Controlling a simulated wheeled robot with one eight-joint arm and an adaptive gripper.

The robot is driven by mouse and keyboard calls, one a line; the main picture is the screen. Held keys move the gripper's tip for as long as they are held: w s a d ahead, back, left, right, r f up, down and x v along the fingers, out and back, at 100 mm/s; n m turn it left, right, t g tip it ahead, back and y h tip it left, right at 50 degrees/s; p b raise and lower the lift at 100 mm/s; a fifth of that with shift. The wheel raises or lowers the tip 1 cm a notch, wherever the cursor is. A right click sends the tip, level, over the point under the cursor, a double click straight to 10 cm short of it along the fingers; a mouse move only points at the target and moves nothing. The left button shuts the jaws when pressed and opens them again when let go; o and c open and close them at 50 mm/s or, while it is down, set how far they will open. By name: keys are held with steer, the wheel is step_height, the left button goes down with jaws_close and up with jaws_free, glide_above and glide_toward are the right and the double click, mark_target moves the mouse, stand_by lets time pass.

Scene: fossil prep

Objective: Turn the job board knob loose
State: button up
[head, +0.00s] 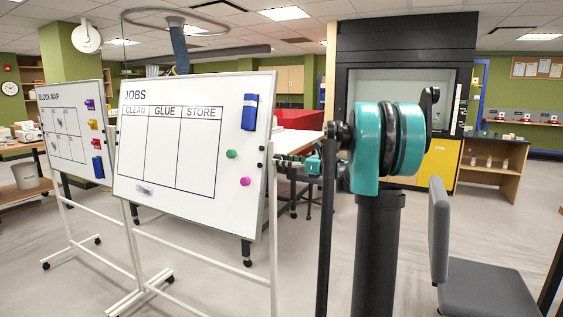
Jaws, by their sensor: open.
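The job board (150,196) is a white board headed JOBS with columns CLEAN, GLUE and STORE, on a white wheeled stand in the left half of the head view. Small dark round parts (261,148) show at its right edge; I cannot tell which of them, if any, is the knob. My gripper (281,161) is at the right edge of the board, by the stand's upright, with its fingers pointing left. It is open. The fingertips are small here, and I cannot tell whether they touch anything or whether a knob is between them.
A blue eraser-like block (250,112), a green magnet (232,154) and a pink magnet (245,181) are on the board. A block map board (72,137) stands behind at left. A grey chair (485,285) is at lower right. Open floor lies between.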

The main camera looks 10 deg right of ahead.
steer(key=shift+w+a, duration=0.25)
steer(key=shift+a, duration=0.1)
steer(key=shift+c, duration=0.2)
steer(key=c, duration=1.1)
steer(key=shift+n, duration=2.2)
steer(key=o, duration=1.1)
steer(key=shift+o, duration=0.2)
steer(key=shift+s+d, duration=0.1)
steer(key=v, duration=1.2)
